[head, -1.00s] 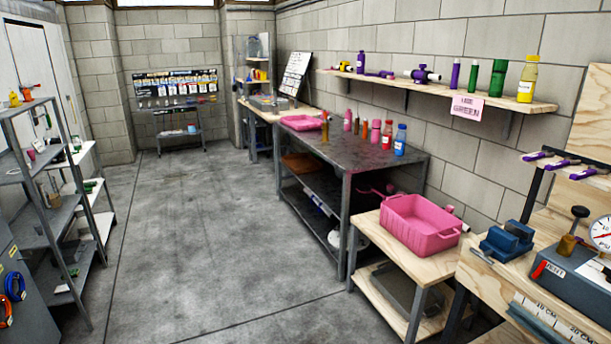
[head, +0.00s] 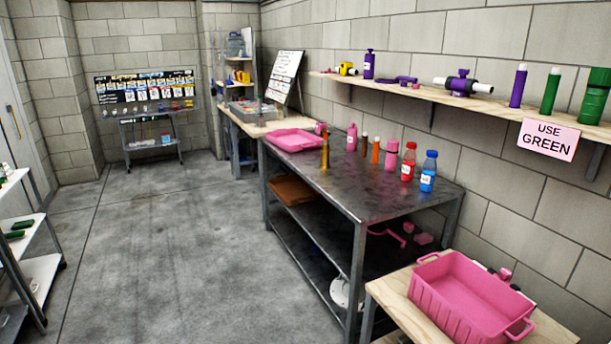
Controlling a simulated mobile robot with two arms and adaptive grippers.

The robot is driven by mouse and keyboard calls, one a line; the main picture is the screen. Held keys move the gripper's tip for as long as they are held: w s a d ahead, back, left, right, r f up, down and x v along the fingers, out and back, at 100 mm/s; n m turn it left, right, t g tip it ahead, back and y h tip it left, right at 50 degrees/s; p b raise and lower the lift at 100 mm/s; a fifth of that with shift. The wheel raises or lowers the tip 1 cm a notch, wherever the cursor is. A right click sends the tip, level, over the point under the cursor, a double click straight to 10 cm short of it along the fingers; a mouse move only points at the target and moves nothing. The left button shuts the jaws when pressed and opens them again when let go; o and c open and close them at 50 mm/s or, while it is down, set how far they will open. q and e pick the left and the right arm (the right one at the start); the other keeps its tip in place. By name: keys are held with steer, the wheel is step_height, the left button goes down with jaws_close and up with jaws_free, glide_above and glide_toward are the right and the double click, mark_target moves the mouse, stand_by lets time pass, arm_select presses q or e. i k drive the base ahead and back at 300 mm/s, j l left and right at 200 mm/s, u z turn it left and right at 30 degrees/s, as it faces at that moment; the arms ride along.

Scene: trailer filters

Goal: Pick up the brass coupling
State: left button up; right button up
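No part that I can surely name as the brass coupling shows. A slim brass-coloured upright piece (head: 325,152) stands near the front edge of the dark metal table (head: 345,188), beside a pink tray (head: 292,140). It is too small to tell whether it is the coupling. Neither of my grippers is in view.
Several bottles, among them a red one (head: 408,166) and a blue one (head: 429,172), stand on the metal table. A pink bin (head: 465,300) sits on a wooden stand at lower right. A wall shelf (head: 440,95) holds cylinders and fittings. The floor (head: 180,240) at left is clear.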

mark_target(326, 154)
steer(key=i+j+z, duration=0.2)
steer(key=i, duration=1.1)
steer(key=z, duration=0.75)
steer(key=i, duration=0.05)
